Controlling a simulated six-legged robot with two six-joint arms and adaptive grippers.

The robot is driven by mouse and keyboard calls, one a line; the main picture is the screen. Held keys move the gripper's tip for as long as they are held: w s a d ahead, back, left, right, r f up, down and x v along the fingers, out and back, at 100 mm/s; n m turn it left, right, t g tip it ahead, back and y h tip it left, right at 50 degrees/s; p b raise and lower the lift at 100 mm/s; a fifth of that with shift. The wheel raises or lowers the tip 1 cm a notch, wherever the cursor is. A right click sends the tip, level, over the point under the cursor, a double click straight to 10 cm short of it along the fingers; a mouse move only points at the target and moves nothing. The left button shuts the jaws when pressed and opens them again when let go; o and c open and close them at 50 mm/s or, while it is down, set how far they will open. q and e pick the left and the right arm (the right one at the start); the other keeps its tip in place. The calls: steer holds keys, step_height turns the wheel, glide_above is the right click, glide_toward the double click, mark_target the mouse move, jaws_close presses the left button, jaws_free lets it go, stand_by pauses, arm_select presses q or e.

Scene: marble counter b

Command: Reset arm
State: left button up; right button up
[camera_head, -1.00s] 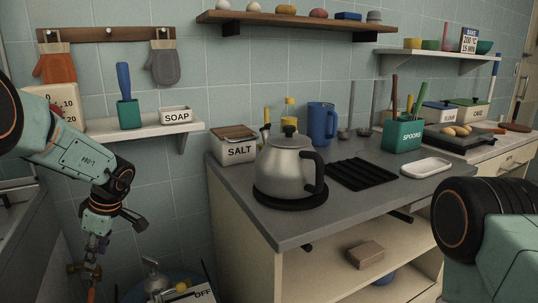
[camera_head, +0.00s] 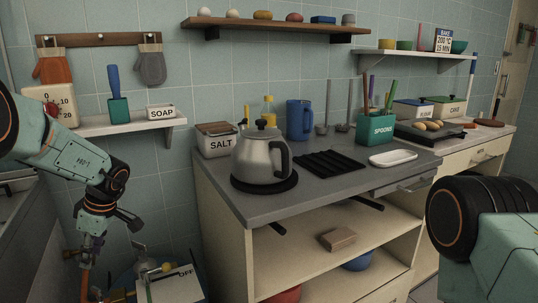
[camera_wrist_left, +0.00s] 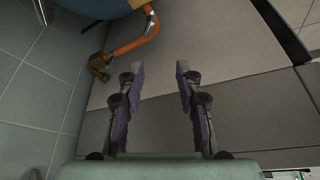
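My left arm comes in from the left in the head view, and its gripper (camera_head: 90,245) hangs pointing down at the lower left, beside the tiled wall and left of the counter. In the left wrist view the left gripper (camera_wrist_left: 160,75) has its two fingers apart with nothing between them. A stretch of plain grey-brown surface shows beyond the fingers. My right arm shows only as a dark joint and a green link at the lower right of the head view; its gripper is out of view.
A steel kettle (camera_head: 262,158) stands on the grey counter (camera_head: 300,198). An orange pipe (camera_wrist_left: 135,40) with a brass fitting lies close to the left gripper. A board marked OFF (camera_head: 172,285) is right of it. A shelf (camera_head: 130,126) hangs above.

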arm_select(q)
steer(key=s+a+f+m+t+y, duration=0.2)
steer(key=a+f+m+t+y, duration=0.1)
steer(key=a+f+y, duration=0.15)
steer(key=s+d+f+m+t+h+p, duration=0.2)
steer(key=s+d+f+m+h, duration=0.3)
steer(key=s+d+f+m, duration=0.65)
steer(key=s+d+f+m+g+h, duration=0.1)
steer(key=s+d, duration=0.3)
steer(key=s, duration=0.4)
steer(key=s+d+f+m+g+h+p, duration=0.1)
steer(key=s+d, duration=0.3)
steer(key=s, duration=0.5)
steer(key=s+d+f+m+g+h, duration=0.1)
steer(key=s+d, duration=0.3)
steer(key=s, duration=0.4)
steer(key=shift+s+f+m+g+h, duration=0.35)
steer(key=shift+f+g+h, duration=0.2)
steer(key=shift+g, duration=0.35)
